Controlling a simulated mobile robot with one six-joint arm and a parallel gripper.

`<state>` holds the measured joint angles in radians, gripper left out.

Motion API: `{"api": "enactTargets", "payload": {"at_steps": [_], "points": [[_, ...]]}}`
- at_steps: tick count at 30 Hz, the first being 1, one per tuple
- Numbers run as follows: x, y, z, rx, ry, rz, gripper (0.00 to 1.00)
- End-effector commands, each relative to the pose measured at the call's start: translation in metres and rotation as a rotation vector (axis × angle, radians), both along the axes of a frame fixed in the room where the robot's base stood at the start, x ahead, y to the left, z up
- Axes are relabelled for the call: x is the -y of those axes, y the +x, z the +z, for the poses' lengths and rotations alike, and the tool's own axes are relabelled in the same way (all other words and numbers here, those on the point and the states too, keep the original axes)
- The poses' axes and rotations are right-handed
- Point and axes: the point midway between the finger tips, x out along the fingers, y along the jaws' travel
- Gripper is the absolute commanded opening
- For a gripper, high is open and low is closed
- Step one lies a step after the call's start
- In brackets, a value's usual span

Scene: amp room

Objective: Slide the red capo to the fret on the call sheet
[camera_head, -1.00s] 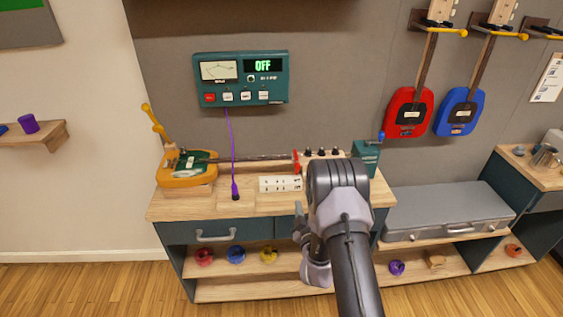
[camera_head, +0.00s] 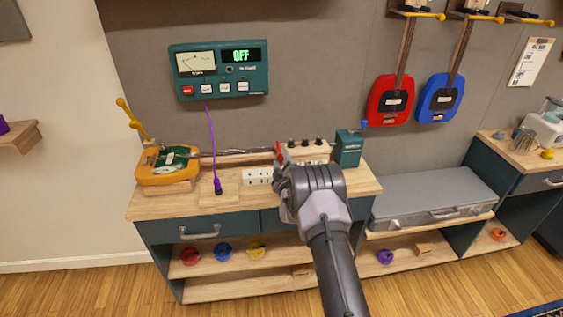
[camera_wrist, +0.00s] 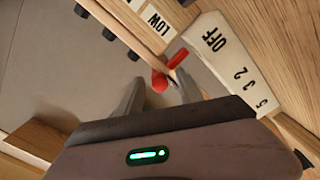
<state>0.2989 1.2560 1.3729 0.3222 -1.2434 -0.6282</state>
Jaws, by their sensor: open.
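The red capo (camera_head: 281,152) sits on the thin neck of the orange guitar (camera_head: 158,176) lying on the workbench. In the wrist view the capo (camera_wrist: 162,82) is at the fingertips of my gripper (camera_wrist: 158,92), which is open. The fingers are on either side of the capo; whether they touch it I cannot tell. A white scale strip (camera_head: 257,177) lies below the neck. In the wrist view the strip (camera_wrist: 228,62) reads OFF, 2, 3, 5. A paper on a clipboard (camera_head: 531,62) hangs at the right; its writing is too small to read.
A teal box with a crank (camera_head: 348,149) stands at the bench's right. Black knobs (camera_head: 304,142) line the back behind the neck. A purple cable (camera_head: 213,145) hangs from the wall panel (camera_head: 219,86), which reads OFF. A grey case (camera_head: 430,197) lies right of the bench.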

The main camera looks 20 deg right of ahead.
Motion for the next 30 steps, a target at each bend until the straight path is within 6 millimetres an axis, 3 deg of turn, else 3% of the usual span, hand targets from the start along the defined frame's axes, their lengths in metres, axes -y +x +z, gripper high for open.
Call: {"api": "enactTargets", "payload": {"at_steps": [2, 8, 30], "points": [[0.0, -0.0001, 0.0002, 0.0, 0.0, 0.0, 0.39], [0.0, -0.0002, 0.0003, 0.001, 0.0, -0.001, 0.0], [-0.0001, -0.0005, 0.0001, 0.0, 0.0, 0.0, 0.0]]}}
